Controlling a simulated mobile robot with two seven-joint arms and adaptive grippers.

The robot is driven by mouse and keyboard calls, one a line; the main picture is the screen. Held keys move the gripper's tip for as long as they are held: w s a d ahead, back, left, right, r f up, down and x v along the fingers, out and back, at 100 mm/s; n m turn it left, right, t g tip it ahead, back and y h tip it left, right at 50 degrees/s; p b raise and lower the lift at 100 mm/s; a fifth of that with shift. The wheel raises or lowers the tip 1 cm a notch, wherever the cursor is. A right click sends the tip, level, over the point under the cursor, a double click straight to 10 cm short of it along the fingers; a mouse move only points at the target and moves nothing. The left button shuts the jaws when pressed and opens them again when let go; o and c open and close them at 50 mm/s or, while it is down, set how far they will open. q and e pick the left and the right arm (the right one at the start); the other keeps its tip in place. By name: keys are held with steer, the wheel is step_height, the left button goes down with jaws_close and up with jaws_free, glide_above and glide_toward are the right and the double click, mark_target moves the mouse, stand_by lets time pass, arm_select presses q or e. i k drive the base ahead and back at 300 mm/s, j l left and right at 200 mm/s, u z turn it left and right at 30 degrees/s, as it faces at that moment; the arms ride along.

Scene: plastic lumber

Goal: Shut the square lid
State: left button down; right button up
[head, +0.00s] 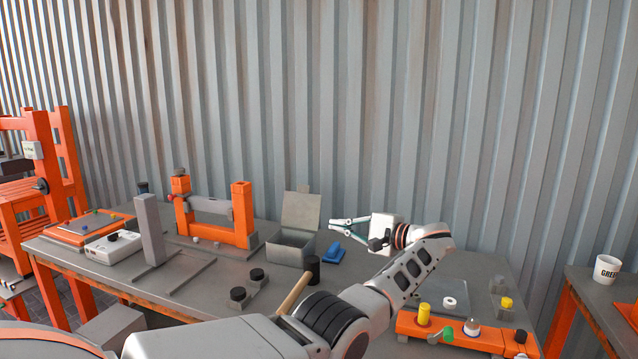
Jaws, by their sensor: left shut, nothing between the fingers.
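A small grey box (286,250) stands on the table, open at the top. Its square lid (300,209) stands up from the back edge, close to upright. My left gripper (332,224) is to the right of the lid, pointing left, with its fingertips a short way from the lid's lower right side. It is shut and empty. I cannot tell whether the fingertips touch the lid; a small gap shows. My right gripper is not in view.
A blue block (334,253) lies right of the box. An orange frame (215,230) and a grey post (149,229) stand to the left. An orange base with pegs (460,333) is at front right.

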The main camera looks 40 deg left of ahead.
mark_target(301, 209)
steer(key=i+j, duration=0.75)
steer(key=i, duration=0.05)
